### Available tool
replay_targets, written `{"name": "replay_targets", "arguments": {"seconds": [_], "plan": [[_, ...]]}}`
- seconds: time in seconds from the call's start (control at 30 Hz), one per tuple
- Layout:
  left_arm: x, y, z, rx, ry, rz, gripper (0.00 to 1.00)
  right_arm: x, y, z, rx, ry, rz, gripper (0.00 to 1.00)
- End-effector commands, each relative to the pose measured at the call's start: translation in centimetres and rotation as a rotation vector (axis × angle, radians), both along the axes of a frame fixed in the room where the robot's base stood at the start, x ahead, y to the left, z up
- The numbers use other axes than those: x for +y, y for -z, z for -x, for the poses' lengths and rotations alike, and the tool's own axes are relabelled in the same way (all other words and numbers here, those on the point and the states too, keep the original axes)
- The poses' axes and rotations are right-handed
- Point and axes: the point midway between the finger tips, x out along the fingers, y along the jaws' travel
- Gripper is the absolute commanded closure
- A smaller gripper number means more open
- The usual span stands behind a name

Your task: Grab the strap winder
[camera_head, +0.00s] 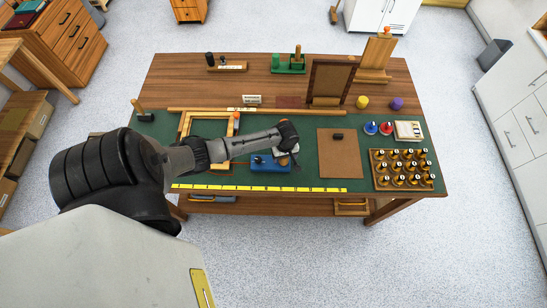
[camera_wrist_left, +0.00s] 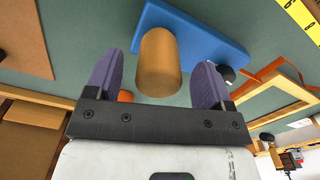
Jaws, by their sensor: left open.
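The strap winder has a blue base (camera_head: 268,164) and lies on the green mat in the middle of the table, partly hidden by my left arm in the head view. In the left wrist view its blue base (camera_wrist_left: 205,32) carries a wooden cylindrical handle (camera_wrist_left: 159,62) and a dark knob. My left gripper (camera_wrist_left: 158,72) is open, with its purple-grey fingers on either side of the handle and gaps showing on both sides. In the head view the left gripper (camera_head: 288,150) is over the winder, its fingers hard to make out. My right gripper is not visible.
A light wooden frame (camera_head: 186,123) with an orange strap lies left of the winder. A brown board (camera_head: 339,155) lies to the right, with a tray of several small bottles (camera_head: 402,170) beyond. A yellow ruler strip (camera_head: 260,188) runs along the front edge. A dark upright frame (camera_head: 331,80) stands behind.

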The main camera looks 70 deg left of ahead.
Motion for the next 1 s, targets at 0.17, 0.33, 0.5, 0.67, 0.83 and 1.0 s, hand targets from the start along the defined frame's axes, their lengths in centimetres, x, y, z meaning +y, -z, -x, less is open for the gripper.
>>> {"name": "replay_targets", "arguments": {"seconds": [0.17, 0.33, 0.5, 0.67, 0.83, 1.0], "plan": [[0.0, 1.6, 0.0, 0.0, 0.001, 0.0, 0.25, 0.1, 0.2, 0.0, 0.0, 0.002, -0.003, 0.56], [0.0, 1.9, 0.0, -0.001, 0.001, -0.001, 0.25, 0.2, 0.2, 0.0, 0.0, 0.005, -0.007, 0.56], [0.0, 1.9, 0.0, -0.001, 0.001, 0.0, 0.28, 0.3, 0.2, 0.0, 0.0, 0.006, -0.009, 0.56], [0.0, 1.9, 0.0, 0.0, 0.001, 0.0, 0.43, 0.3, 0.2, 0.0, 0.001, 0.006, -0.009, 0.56], [0.0, 1.9, 0.0, 0.0, 0.001, 0.0, 0.59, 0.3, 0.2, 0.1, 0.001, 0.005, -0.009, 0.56], [0.0, 1.9, 0.0, 0.0, 0.001, 0.0, 0.76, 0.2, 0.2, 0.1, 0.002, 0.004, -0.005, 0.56]]}}
